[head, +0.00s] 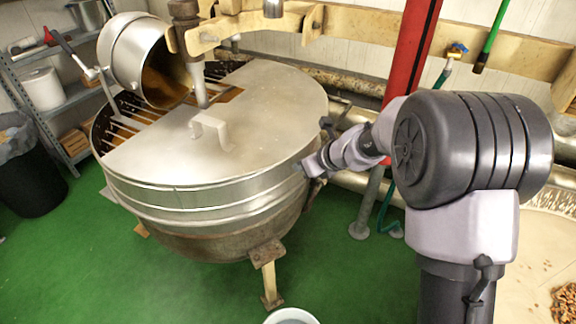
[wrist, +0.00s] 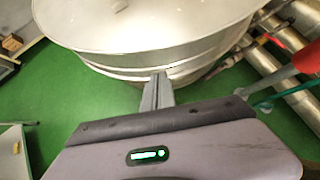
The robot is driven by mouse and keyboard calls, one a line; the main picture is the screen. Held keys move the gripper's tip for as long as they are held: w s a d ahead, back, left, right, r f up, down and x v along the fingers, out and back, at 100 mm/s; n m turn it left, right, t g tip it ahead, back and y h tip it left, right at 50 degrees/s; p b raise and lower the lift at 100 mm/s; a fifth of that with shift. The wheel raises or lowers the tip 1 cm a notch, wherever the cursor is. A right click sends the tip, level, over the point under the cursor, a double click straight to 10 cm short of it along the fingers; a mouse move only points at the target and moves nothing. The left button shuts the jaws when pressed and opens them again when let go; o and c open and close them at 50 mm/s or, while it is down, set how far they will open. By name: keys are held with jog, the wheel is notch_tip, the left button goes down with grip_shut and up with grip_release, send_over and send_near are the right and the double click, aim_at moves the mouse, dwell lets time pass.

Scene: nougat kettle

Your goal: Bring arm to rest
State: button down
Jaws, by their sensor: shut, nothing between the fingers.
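My gripper (head: 304,168) is at the right side of the large steel kettle (head: 210,205), close to its rim in the head view; I cannot tell whether it touches. In the wrist view my gripper (wrist: 158,78) is shut, its fingers together with nothing between them, pointing at the kettle wall (wrist: 140,68). The arm reaches left from its dark shoulder toward the kettle. The kettle's flat metal lid (head: 250,120) with its handle (head: 210,132) is on top, and a grate shows at the left part of the opening.
A tilted steel pot (head: 128,55) with brown content sits over the kettle's left side. A red post (head: 412,45) and pipes (head: 350,125) stand behind the arm. A shelf (head: 75,95) and black bin (head: 28,175) are at left.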

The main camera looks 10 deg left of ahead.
jog(key=s+d+r+n+b, duration=0.2)
jog(key=s+r+n, duration=0.1)
jog(key=s+n, duration=0.3)
jog(key=s+d+r+n+h+b, duration=0.1)
jog(key=s+d+r+n+b, duration=0.15)
jog(key=s, duration=0.55)
jog(key=s+d+r+n+b, duration=0.2)
jog(key=s+n+b, duration=0.1)
jog(key=s+n, duration=0.3)
jog(key=s+d+f+n+h+b, duration=0.1)
jog(key=s+d+f+n, duration=0.1)
jog(key=s, duration=0.5)
jog(key=s+d+f+n+h+b, duration=0.2)
jog(key=s+d+f+n, duration=0.1)
jog(key=s+n, duration=0.3)
jog(key=shift+s+d+g, duration=0.3)
jog(key=shift+s+d, duration=0.5)
jog(key=shift+s, duration=0.3)
